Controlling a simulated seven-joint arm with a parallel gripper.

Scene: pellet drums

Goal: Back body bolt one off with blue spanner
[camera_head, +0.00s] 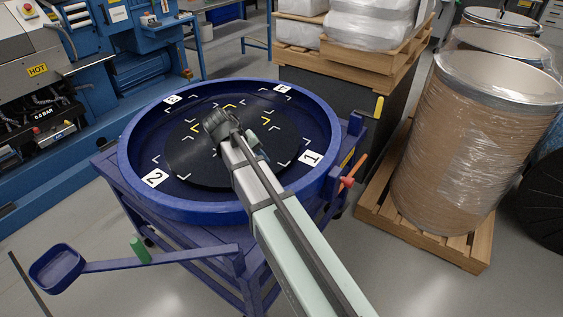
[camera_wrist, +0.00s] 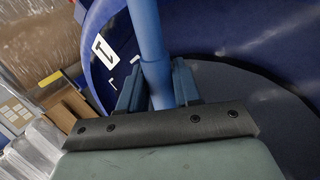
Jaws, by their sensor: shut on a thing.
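My gripper (camera_wrist: 158,88) is shut on a blue bar-shaped tool, the blue spanner (camera_wrist: 149,40), in the wrist view. The spanner runs up between the two fingers and out of the top of the picture, so its working end is not seen. In the head view my gripper (camera_head: 222,124) is over the black disc (camera_head: 205,172) inside the round blue tub, and my own arm hides the spanner there. I cannot make out a back body bolt in either view.
The blue tub (camera_head: 130,180) has numbered labels and yellow and white corner marks inside. An orange-red handle (camera_head: 350,172) is at the right. A wrapped drum (camera_head: 450,150) stands on a pallet.

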